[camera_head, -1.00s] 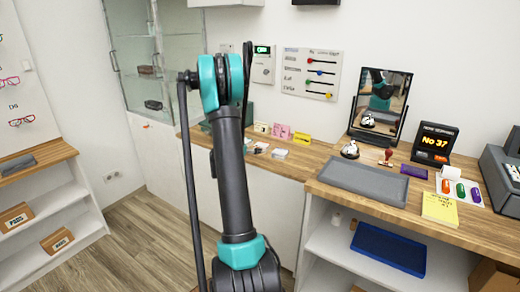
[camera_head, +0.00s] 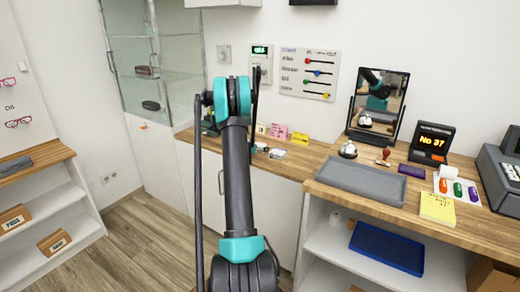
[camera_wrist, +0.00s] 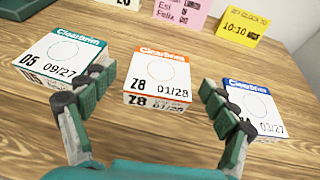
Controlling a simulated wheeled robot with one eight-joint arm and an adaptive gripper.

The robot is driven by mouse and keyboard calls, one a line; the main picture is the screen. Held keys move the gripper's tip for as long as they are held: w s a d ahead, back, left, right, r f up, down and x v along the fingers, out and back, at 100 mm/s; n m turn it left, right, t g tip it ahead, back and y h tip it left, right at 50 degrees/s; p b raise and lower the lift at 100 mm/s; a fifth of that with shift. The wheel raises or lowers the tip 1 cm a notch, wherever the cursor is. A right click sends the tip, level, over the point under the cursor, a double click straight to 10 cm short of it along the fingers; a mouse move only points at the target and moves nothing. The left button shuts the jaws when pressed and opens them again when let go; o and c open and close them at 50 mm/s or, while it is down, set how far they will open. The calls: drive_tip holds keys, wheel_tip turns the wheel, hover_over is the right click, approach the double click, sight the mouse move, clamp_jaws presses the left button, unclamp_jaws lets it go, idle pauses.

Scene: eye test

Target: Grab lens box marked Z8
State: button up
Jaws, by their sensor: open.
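The lens box marked Z8 (camera_wrist: 158,80) is white with an orange band reading ClearBrim and the date 01/28. It lies flat on the wooden counter in the wrist view. My gripper (camera_wrist: 156,92) is open, with one finger left and one right of the Z8 box in the picture; whether they are down at its height I cannot tell. In the head view my arm hides my gripper.
A pink note (camera_wrist: 182,12) and a yellow card (camera_wrist: 241,27) stand behind the boxes. In the head view, a grey tray (camera_head: 360,183), a bell (camera_head: 348,150) and a mirror (camera_head: 378,105) are on the counter to the right. Bare wood shows around the boxes.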

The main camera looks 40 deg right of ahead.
drive_tip(key=shift+w+d+f, duration=0.2)
drive_tip(key=shift+w+d, duration=0.05)
drive_tip(key=shift+d, duration=0.15)
drive_tip(key=shift+c, duration=0.6)
drive_tip(key=c, duration=1.1)
drive_tip(key=shift+r, duration=0.1)
